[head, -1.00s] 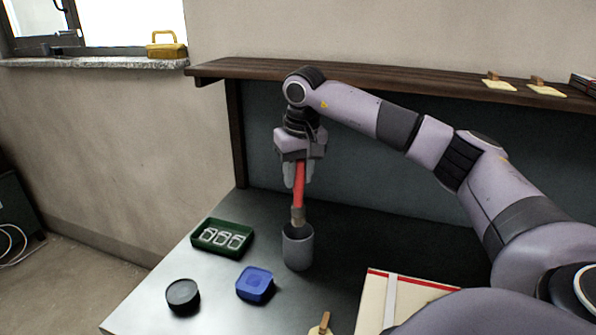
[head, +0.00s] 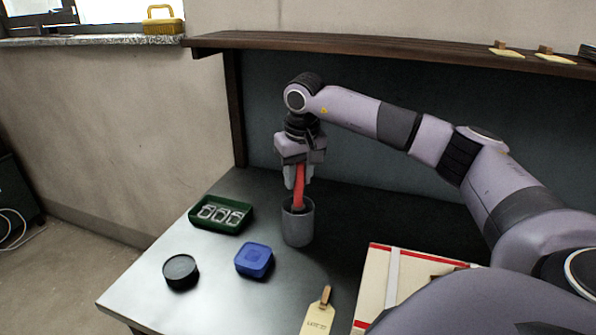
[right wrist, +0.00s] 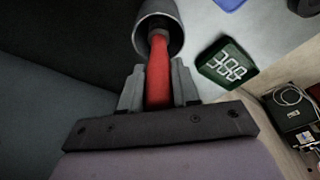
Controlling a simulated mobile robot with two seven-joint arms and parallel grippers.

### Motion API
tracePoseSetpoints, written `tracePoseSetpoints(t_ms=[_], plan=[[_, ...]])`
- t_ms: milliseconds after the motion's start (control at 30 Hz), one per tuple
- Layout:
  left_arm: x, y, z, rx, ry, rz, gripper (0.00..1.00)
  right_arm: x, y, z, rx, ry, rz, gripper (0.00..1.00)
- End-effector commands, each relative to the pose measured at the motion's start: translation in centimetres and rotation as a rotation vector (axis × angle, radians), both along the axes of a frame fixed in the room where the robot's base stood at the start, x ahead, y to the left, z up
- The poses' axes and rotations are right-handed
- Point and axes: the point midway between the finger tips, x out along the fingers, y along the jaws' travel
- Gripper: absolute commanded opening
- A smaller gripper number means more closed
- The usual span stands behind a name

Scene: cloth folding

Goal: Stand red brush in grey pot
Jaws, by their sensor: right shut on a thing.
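The red brush (head: 299,188) is upright with a slight tilt, its lower end inside the mouth of the grey pot (head: 297,227). The pot stands upright on the metal table. My right gripper (head: 298,180) is shut on the brush's red handle, above the pot's rim. In the right wrist view the red handle (right wrist: 158,75) lies between both fingers and runs into the opening of the grey pot (right wrist: 160,22). Whether the brush touches the pot's bottom is hidden. My left gripper is not in view.
A green tray (head: 246,226) with several white-outlined items, a blue container (head: 254,260) and a black round container (head: 180,271) stand left of the pot. A tagged scraper (head: 318,316) and a cream box with red edges (head: 374,285) lie in front. A wooden shelf (head: 400,51) runs behind.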

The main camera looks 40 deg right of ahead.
Motion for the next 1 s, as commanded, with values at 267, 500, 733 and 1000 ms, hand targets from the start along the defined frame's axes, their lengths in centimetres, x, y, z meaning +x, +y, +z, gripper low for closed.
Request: tracePoseSetpoints(t_ms=[267,500,733,1000], plan=[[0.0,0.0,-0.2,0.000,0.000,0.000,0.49,0.0,0.0,-0.4,0.000,-0.001,0.000,0.00],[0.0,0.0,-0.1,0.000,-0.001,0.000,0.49,0.0,0.0,-0.4,0.001,-0.001,0.000,0.57],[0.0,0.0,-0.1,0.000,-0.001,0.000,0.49,0.0,0.0,-0.4,0.001,-0.001,0.000,0.60],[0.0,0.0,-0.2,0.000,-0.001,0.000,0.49,-0.3,0.2,1.9,0.001,-0.006,0.001,0.60]])
